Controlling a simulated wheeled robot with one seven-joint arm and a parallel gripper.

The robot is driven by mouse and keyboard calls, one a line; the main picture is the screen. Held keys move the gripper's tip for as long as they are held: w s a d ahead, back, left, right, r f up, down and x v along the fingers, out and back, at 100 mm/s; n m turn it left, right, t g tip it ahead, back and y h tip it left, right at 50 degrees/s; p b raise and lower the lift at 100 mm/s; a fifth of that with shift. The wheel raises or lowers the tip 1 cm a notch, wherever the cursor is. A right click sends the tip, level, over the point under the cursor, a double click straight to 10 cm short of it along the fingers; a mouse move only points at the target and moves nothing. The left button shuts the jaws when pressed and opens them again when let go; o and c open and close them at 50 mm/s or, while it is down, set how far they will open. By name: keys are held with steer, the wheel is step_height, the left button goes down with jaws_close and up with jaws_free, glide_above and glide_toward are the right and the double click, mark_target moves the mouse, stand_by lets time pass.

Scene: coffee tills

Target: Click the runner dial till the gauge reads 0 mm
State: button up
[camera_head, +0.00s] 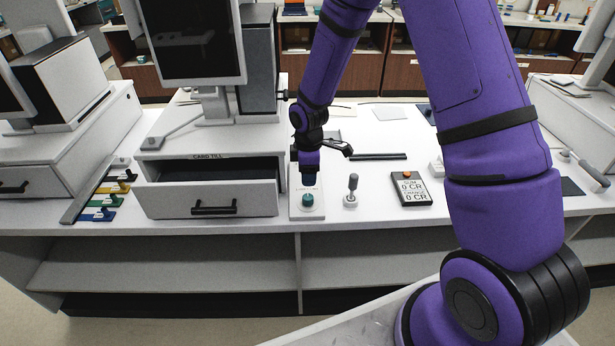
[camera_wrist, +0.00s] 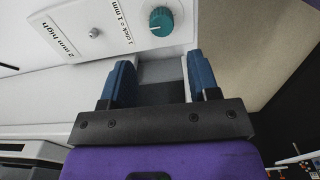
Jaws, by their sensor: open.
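The runner dial is a round teal knob with a white pointer mark (camera_wrist: 161,21), set on a white panel; it also shows in the head view (camera_head: 307,200). In the wrist view the label beside it (camera_wrist: 128,17) reads "1 click = 1 mm". A further label, the gauge reading (camera_wrist: 60,38), says "2 mm high". My gripper (camera_wrist: 158,66) has two blue fingers, spread apart with nothing between them. The dial lies just beyond the fingertips, apart from them. In the head view my gripper (camera_head: 308,180) is above the dial panel, and the labels there are too small to read.
The card till drawer (camera_head: 215,197) stands open left of the dial panel. A small round metal stud (camera_wrist: 95,32) is on the panel. A monitor (camera_head: 190,40) rises behind.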

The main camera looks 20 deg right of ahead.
mark_target(308, 197)
steer(key=shift+s+a+f, duration=0.1)
steer(key=shift+f, duration=0.45)
step_height(308, 197, down, 9)
steer(key=shift+r, duration=0.2)
steer(key=shift+c, duration=0.2)
steer(key=shift+r, duration=0.1)
steer(key=c, duration=0.5)
steer(key=m, duration=0.5)
steer(key=shift+m, duration=0.3)
steer(key=m, duration=1.8)
steer(key=o, duration=0.8)
